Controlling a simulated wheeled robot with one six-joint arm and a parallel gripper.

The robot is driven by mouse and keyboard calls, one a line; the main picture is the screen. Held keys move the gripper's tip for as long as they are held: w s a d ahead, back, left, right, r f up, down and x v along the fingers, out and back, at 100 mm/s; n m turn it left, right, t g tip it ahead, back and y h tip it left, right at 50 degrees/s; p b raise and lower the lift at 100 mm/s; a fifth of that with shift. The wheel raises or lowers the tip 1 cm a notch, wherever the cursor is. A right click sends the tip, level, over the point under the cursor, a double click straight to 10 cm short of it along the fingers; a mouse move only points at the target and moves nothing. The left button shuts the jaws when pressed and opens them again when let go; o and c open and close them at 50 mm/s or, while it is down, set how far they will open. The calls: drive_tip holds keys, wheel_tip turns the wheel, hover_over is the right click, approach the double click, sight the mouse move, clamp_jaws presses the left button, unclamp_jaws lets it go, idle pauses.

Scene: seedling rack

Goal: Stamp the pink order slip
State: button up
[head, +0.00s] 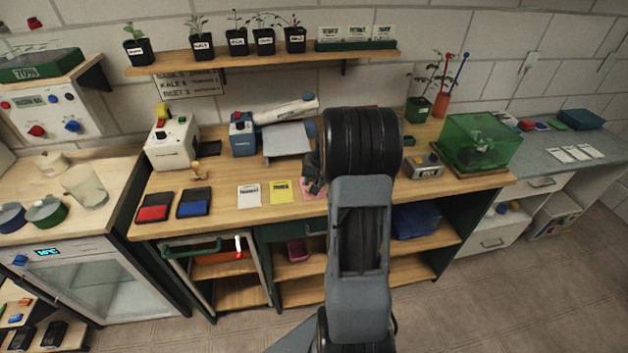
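The pink order slip (307,195) lies near the front edge of the wooden bench, partly hidden by my arm and gripper. My gripper (314,184) appears as a dark shape over the slip; its fingers are too small and covered to tell whether they are open or shut, or hold anything. A small wooden-handled stamp (197,172) seems to stand on the bench at left. A red ink pad (153,207) and a blue ink pad (194,203) lie in front of it.
A white slip (248,195) and a yellow slip (283,192) lie left of the pink one. Behind are a white machine (172,142) and a blue-grey device (242,134). A grey box (424,166) and green clear cover (480,141) stand at right. Potted seedlings line the shelf (270,60).

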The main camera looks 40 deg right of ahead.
drive_tip(key=shift+f+b, duration=0.5)
idle(1.5)
drive_tip(key=shift+r, duration=0.1)
drive_tip(key=shift+r+p, duration=2.3)
drive_tip(key=shift+r, duration=1.2)
